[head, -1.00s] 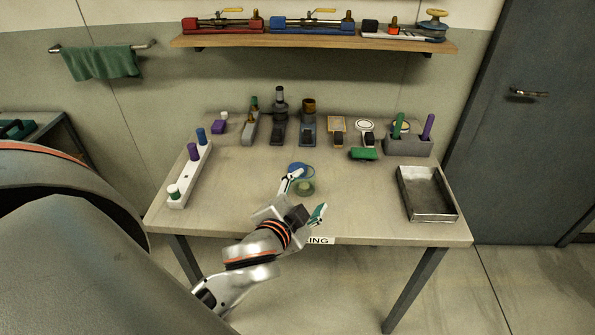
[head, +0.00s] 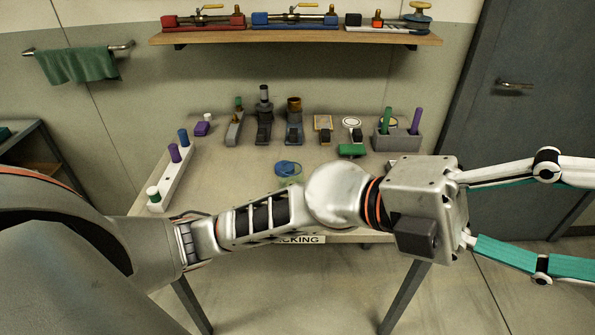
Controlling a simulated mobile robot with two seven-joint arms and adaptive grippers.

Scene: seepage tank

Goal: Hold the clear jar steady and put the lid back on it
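A round blue piece (head: 288,168), which looks like the lid, shows near the middle of the table. A clear, greenish rim that looks like the jar (head: 292,181) shows just in front of it, mostly hidden by my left arm. I cannot tell whether the blue piece rests on the jar or beside it. My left gripper (head: 572,216) is at the right edge of the head view, high and close to the camera. Its two fingers are spread wide with nothing seen between them; the tips reach the picture's edge. My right gripper is not in view.
A white rack (head: 171,185) with coloured pegs stands at the table's left. Several tools line the back, with a green block (head: 351,150) before them. A grey holder (head: 395,140) with green and purple rods is at the back right. My arm covers the front.

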